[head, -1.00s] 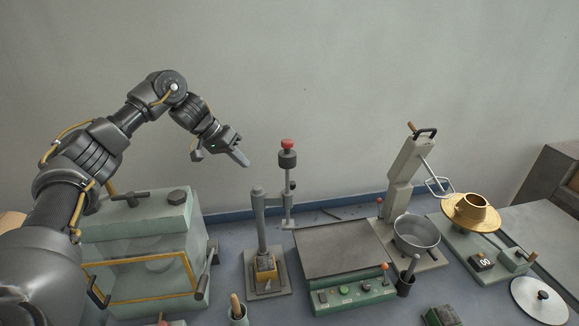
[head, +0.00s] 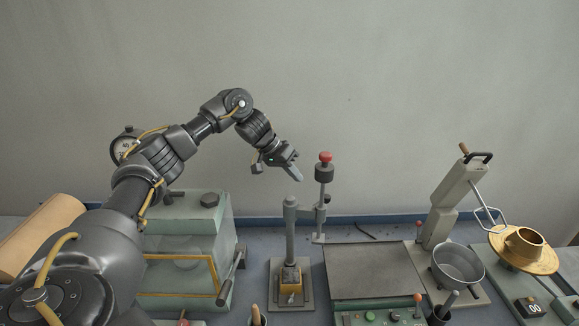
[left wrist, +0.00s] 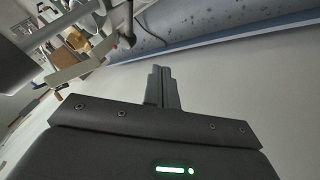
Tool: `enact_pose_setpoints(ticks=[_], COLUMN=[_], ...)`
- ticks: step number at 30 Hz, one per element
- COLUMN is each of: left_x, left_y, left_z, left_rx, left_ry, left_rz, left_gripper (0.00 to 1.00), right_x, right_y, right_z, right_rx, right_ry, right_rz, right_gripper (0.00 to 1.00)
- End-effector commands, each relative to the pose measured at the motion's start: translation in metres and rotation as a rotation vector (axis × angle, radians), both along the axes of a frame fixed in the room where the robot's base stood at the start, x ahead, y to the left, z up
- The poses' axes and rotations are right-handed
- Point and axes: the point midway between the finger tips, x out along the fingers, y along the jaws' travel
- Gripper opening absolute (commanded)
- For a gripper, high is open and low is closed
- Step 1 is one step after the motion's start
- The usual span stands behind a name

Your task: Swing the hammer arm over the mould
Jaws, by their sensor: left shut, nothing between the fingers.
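The hammer stand has a grey post (head: 290,235) on a base plate. The mould (head: 290,278), a yellow block with a dark top, sits at the foot of the post. The hammer arm (head: 307,212) reaches to the right of the post and carries an upright rod with a dark weight (head: 323,174) and a red knob (head: 325,157). The rod stands to the side of the mould, not above it. My left gripper (head: 296,173) is shut and empty, in the air just left of the weight, apart from it. Its closed fingers show in the left wrist view (left wrist: 163,88). My right gripper is out of view.
A pale green cabinet with a yellow-framed window (head: 185,260) stands left of the stand. A dark plate (head: 375,272) lies to the right. Beyond it are a metal pan (head: 458,265) and a brass funnel (head: 525,245). The wall is behind.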

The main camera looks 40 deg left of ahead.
Motion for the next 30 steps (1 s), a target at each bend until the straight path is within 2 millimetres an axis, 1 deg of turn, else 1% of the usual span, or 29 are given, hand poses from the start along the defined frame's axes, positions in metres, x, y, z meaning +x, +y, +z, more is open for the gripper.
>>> enact_pose_setpoints(ticks=[1, 7, 8, 10, 15, 20, 30], left_x=[0.003, 0.018, 0.017, 0.017, 0.017, 0.017, 0.017], left_y=[-0.005, -0.025, -0.031, -0.041, -0.057, -0.062, -0.061], left_z=[-0.006, -0.037, -0.033, -0.033, -0.037, -0.038, -0.039], left_rx=[0.000, 0.000, 0.001, 0.001, 0.000, 0.000, -0.001], left_ry=[0.005, 0.003, 0.001, -0.001, 0.000, 0.001, 0.000], left_rz=[0.000, -0.002, -0.005, -0.004, -0.002, 0.000, 0.000], left_gripper=[0.00, 0.00, 0.00, 0.00, 0.00, 0.00, 0.00], right_x=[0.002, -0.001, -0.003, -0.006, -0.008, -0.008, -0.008], right_y=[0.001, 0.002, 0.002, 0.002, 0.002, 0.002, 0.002], right_z=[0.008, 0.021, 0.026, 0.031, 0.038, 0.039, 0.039], right_rx=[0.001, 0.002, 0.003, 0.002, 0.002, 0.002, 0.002], right_ry=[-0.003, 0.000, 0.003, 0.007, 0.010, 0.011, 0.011], right_rz=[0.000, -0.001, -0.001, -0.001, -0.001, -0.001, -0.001], right_gripper=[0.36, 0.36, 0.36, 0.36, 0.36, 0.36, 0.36])
